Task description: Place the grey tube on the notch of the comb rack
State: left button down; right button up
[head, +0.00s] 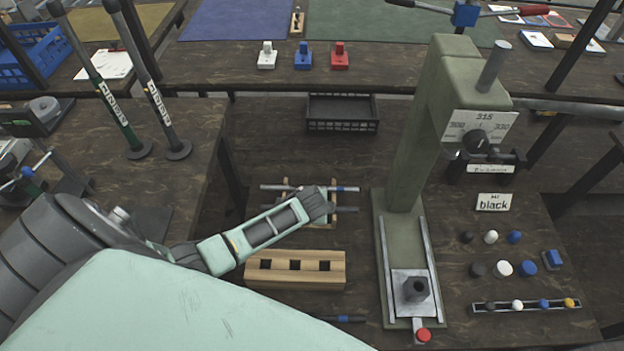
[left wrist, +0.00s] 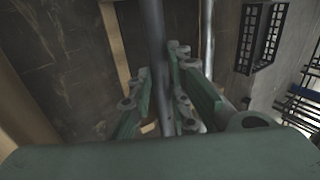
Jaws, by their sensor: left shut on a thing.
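My left gripper (head: 320,205) is over the small wooden comb rack (head: 288,188) in the middle of the table. In the left wrist view its green fingers (left wrist: 161,68) are shut on a grey tube (left wrist: 155,30). An end of this tube (head: 346,209) shows to the right of the gripper in the head view. Another tube with a blue band (head: 346,189) lies across the rack on the far side, and it also shows in the left wrist view (left wrist: 207,30). The gripper hides much of the rack; I cannot tell whether the held tube touches a notch. My right gripper is not in view.
A wooden block with square holes (head: 295,283) lies in front of the rack. A dark tube with a blue band (head: 343,319) lies nearer the front. The green press (head: 407,160) stands close on the right. A black basket (head: 342,113) is behind the rack.

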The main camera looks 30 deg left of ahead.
pick_arm(q)
jog(key=c, duration=1.6)
grip_release()
jog(key=shift+c, duration=0.2)
jog(key=shift+d+r, duration=0.1)
jog(key=shift+r, duration=0.2)
jog(key=p+v, duration=0.2)
jog(key=v, duration=0.9)
jog(key=shift+s+r, duration=0.2)
